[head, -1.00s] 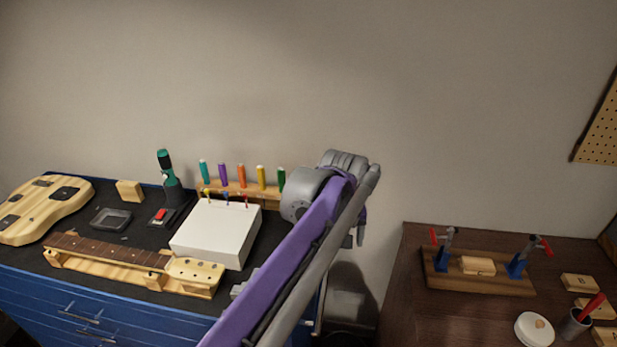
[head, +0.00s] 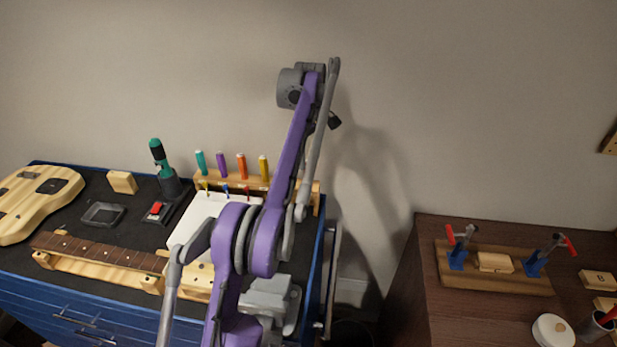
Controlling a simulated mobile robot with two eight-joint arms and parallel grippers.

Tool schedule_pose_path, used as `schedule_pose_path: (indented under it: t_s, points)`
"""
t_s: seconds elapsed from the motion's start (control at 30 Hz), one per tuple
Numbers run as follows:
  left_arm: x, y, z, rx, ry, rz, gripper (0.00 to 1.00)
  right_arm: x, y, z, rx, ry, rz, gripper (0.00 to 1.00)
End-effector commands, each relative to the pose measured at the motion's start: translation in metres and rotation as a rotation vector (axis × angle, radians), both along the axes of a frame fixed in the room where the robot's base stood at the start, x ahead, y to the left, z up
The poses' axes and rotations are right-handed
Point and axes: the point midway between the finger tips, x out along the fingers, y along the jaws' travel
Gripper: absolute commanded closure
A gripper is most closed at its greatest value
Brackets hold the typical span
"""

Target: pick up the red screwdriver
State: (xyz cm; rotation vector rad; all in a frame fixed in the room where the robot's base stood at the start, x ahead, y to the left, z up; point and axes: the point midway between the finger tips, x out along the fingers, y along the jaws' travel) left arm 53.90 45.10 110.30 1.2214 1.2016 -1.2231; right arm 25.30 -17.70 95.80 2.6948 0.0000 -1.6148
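A small tool with a red tip (head: 246,191), which may be the red screwdriver, stands at the front of the wooden rack (head: 315,186), behind the white box (head: 190,228). Smaller yellow and blue ones stand beside it. My purple and grey arm rises in front of the rack and covers its right part. I cannot make out any gripper fingers on it. Another red handle (head: 608,316) sticks out of a grey cup (head: 590,331) at the right edge; I cannot tell what tool it is.
Larger teal, purple, orange and yellow handles (head: 263,168) stand in the rack. A guitar body (head: 35,205), a neck (head: 95,250) and a dark tray (head: 102,214) lie on the blue cabinet. A clamp board (head: 490,278) and a white round container (head: 552,331) are on the brown table.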

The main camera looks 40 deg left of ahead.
Motion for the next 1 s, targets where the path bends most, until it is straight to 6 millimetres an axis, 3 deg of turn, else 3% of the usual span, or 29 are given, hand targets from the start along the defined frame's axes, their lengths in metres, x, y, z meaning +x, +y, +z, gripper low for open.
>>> schedule_pose_path:
  t_s: [0.23, 0.5, 0.8, 0.83, 1.0]
  points:
    - [-0.002, -0.001, -0.021, 0.000, -0.001, -0.002, 0.35, -0.003, 0.000, -0.009, 0.000, 0.007, 0.000, 0.00]
    - [-0.006, -0.002, -0.059, 0.001, -0.002, -0.002, 0.35, -0.007, 0.000, -0.020, 0.000, 0.014, 0.000, 0.00]
    - [-0.006, -0.002, -0.064, 0.000, -0.003, -0.002, 0.35, -0.007, 0.000, -0.020, 0.000, 0.014, 0.000, 0.00]
    - [-0.006, -0.002, -0.064, 0.000, -0.003, -0.002, 0.37, -0.007, 0.000, -0.020, 0.000, 0.014, 0.000, 0.00]
    - [-0.006, -0.002, -0.064, 0.000, -0.002, -0.002, 0.67, -0.007, 0.000, -0.020, 0.000, 0.014, 0.000, 0.00]
